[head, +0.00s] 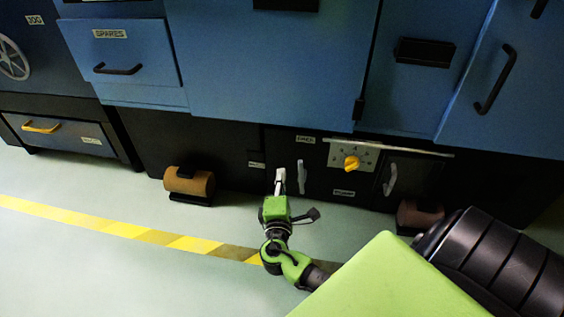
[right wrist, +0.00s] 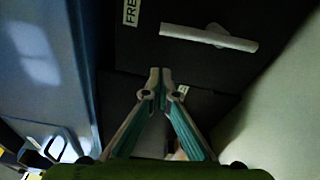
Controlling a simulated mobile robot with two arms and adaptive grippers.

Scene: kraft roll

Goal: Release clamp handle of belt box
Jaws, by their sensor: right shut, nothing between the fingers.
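A pale upright bar handle (head: 301,177) is on the low black front of the machine, under a small label (head: 305,139). The same handle (right wrist: 208,37) lies across the top of the right wrist view, beside a label starting "FRE" (right wrist: 130,12). No readable label says belt box, so I cannot tell for sure that this is its clamp handle. My right gripper (head: 280,182) is just left of the handle, close to the black front. In the right wrist view its fingertips (right wrist: 158,75) are together and empty, apart from the handle. My left gripper is not in view.
A yellow knob (head: 351,162) on a pale plate and another pale handle (head: 389,180) are to the right. Brown rolls (head: 189,185) stick out low at both sides. Blue cabinets (head: 270,70) rise above. The floor by the striped tape (head: 140,234) is clear.

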